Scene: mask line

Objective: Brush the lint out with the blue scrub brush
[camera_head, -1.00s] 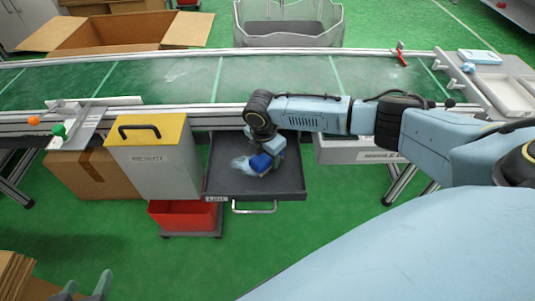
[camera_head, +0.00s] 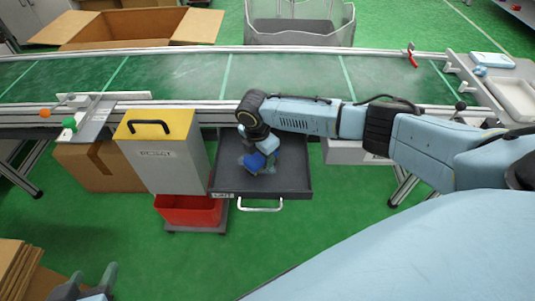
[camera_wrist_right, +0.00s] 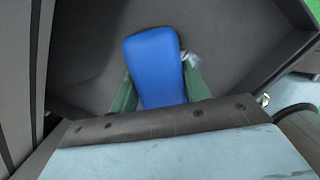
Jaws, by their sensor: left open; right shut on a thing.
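The lint drawer (camera_head: 293,182) is a dark open tray pulled out below the conveyor, with a silver handle at its front. My right gripper (camera_head: 268,158) reaches down into it and is shut on the blue scrub brush (camera_head: 254,162). In the right wrist view the brush's blue back (camera_wrist_right: 154,62) lies between the fingers over the grey tray floor. A small whitish tuft of lint (camera_wrist_right: 191,60) shows beside the brush there. Most of the lint is hidden by brush and gripper. My left gripper (camera_head: 92,283) is open and empty at the bottom left, away from the drawer.
A grey bin with a yellow top (camera_head: 165,155) stands left of the drawer. A red bin (camera_head: 188,210) is below, left of the drawer front. The green conveyor (camera_head: 290,75) runs behind. A cardboard box (camera_head: 95,168) stands further left.

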